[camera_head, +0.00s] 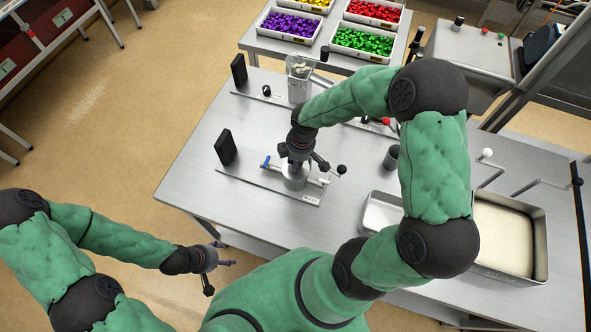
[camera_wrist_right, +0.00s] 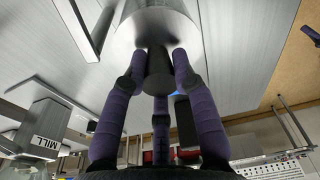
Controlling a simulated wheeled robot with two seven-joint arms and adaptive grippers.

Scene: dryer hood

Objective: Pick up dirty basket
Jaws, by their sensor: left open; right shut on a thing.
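My right gripper (camera_head: 297,158) comes down from above onto a silver round metal container (camera_head: 295,181) on a flat plate on the steel table. In the right wrist view its purple fingers (camera_wrist_right: 159,62) are shut around a dark cylindrical knob (camera_wrist_right: 159,75), which meets the silver round body (camera_wrist_right: 158,22). I cannot tell whether this is the dirty basket or whether it is lifted; the gripper hides part of it. My left gripper (camera_head: 213,262) is open and empty, off the table's near left edge.
A black upright panel (camera_head: 226,148) stands left of the plate, with a blue-ended handle (camera_head: 266,162) nearby. A clear-topped hopper (camera_head: 299,68) stands behind. A pan of pale material (camera_head: 505,240), a shallow tray (camera_head: 381,213) and a grey cup (camera_head: 391,158) lie right.

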